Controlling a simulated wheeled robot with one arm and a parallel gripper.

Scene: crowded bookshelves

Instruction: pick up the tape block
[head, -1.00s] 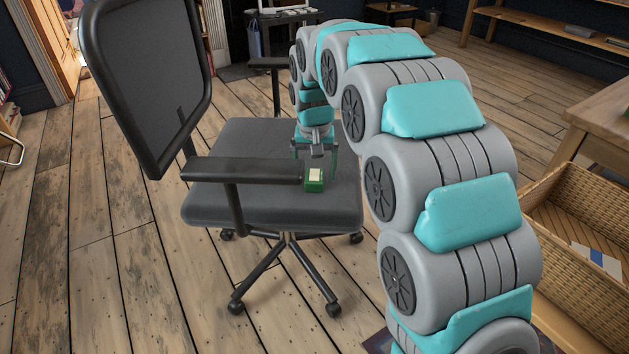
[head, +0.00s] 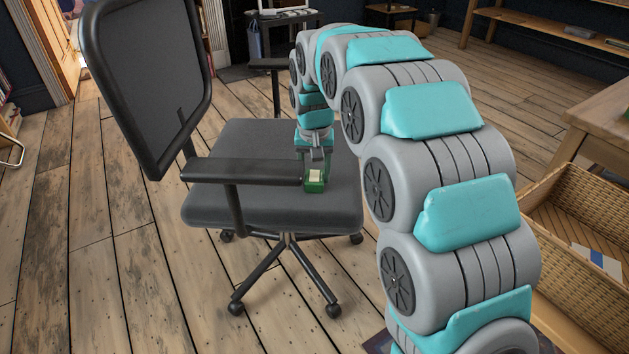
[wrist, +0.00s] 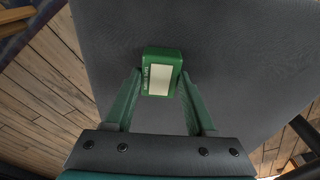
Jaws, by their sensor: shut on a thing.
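The tape block (head: 315,181) is a small green block with a pale cream patch on top. It sits on the grey seat of the office chair (head: 262,213), close to the end of the chair's black armrest. In the wrist view the green block (wrist: 160,72) lies between the tips of my two green fingers, with its pale face and some light lettering showing. My gripper (head: 314,172) is shut on it from above and behind. I see no clear gap between the block and the seat.
The chair's black armrest (head: 240,170) runs just left of the block, and the mesh backrest (head: 145,80) rises at the left. A wicker basket (head: 575,290) stands at the lower right beside a wooden table (head: 600,125). The wooden floor at left is open.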

